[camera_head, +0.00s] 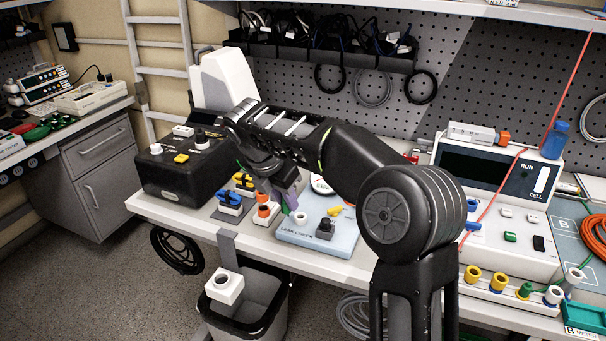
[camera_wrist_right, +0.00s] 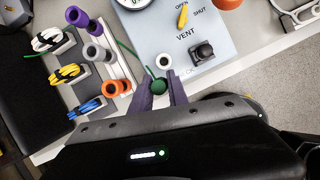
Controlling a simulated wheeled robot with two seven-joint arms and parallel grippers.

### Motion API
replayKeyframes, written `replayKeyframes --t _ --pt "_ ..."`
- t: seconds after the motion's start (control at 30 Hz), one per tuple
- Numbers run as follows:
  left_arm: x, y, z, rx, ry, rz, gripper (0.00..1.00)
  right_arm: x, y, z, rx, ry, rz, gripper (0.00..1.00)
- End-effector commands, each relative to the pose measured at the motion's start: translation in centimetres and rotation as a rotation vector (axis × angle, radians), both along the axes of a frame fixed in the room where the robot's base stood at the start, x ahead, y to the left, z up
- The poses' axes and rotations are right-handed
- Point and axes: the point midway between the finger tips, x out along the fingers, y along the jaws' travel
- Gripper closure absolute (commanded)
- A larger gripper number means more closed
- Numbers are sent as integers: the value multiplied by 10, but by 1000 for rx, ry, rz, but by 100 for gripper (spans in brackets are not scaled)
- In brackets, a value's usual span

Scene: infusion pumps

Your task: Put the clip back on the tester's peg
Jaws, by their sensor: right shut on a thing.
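My right gripper (camera_head: 284,197) reaches down over the bench between the row of pegs and the leak-check board. In the right wrist view, its two fingers (camera_wrist_right: 161,94) are shut on a green clip (camera_wrist_right: 159,85). A thin green lead (camera_wrist_right: 126,48) runs from the clip up and left. Left of it stand an orange peg (camera_wrist_right: 113,88), a grey peg (camera_wrist_right: 94,52) and a purple peg (camera_wrist_right: 76,16) on a white strip. The clip is apart from these pegs. The head view mostly hides the clip behind my gripper. My left gripper is out of view.
The pale blue leak-check board (camera_head: 308,240) bears a yellow vent lever (camera_wrist_right: 183,15), a black knob (camera_wrist_right: 202,51) and a white-ringed port (camera_wrist_right: 164,60). White, yellow and blue clips (camera_wrist_right: 85,105) sit left of the pegs. A black box (camera_head: 180,175) stands further left; a bin (camera_head: 245,310) is below.

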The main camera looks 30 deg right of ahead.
Motion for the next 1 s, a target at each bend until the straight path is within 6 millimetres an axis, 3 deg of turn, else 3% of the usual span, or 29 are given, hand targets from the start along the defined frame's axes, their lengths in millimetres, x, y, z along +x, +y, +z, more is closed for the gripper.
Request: replayKeyframes --t 0.17,0.3,0.5,0.63,0.87,1.0 --pt "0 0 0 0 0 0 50 -16 60 -58 -5 9 -288 100" --pt "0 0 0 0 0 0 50 -43 103 -103 -6 9 -577 100" --pt "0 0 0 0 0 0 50 -78 138 -143 -4 4 -880 100" --pt "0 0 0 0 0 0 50 -88 145 -152 -3 0 -961 100" --pt "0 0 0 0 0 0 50 -89 146 -153 -1 -1 -972 100" --pt "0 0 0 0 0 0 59 -89 146 -153 0 -1 -972 100"
